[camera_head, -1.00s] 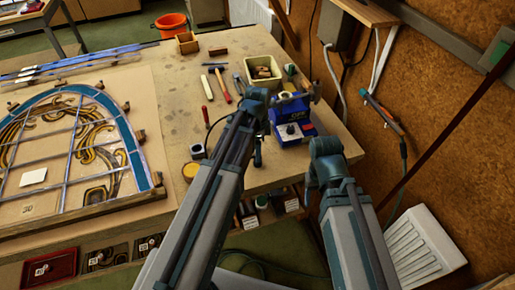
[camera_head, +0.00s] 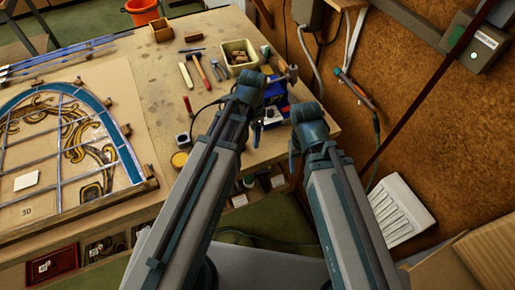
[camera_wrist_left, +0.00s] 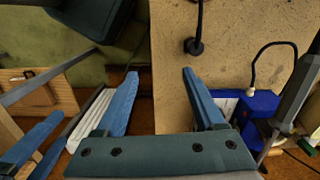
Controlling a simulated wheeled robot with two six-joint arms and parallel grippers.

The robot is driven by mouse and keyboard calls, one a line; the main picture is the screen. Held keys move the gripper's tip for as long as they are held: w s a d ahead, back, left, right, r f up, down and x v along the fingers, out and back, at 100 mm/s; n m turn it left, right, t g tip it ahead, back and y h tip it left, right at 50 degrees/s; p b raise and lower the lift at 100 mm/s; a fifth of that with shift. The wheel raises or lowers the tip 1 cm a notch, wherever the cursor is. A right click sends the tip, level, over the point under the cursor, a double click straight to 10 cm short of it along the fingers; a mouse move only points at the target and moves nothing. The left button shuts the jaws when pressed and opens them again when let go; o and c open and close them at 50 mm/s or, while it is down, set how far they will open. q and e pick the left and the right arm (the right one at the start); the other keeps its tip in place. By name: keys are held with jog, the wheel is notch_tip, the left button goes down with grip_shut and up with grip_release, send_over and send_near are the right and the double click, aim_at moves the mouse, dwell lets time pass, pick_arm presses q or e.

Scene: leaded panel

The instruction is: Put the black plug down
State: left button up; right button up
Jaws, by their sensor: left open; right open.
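A black plug (camera_wrist_left: 195,46) on a black cord rests on the wooden bench in the left wrist view, close to the bench edge. My left gripper (camera_wrist_left: 160,74) is open with nothing between its blue fingers. The plug is apart from them, just past the tip of the right-hand finger. In the head view my left gripper (camera_head: 257,128) is over the bench near its front edge, and its arm hides the plug. My right gripper (camera_head: 296,160) is beside it on the right, mostly hidden by its own wrist. Its blue fingers show apart at lower left in the left wrist view.
A blue station (camera_wrist_left: 255,108) with a cord stands close to my left gripper. A yellow tub (camera_head: 240,56), a hammer (camera_head: 203,70) and pliers (camera_head: 219,72) lie behind. The leaded panel (camera_head: 70,150) covers the left. Bare bench surrounds the plug.

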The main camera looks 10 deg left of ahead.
pick_arm(q)
jog(key=s+d+n, duration=0.5)
jog(key=s+n, duration=0.1)
jog(key=s, duration=0.3)
jog(key=shift+d+n+y, duration=0.2)
jog(key=shift+n+y, duration=0.1)
jog(key=shift+y, duration=0.1)
notch_tip(320, 180, down, 7)
jog(key=b, duration=0.7)
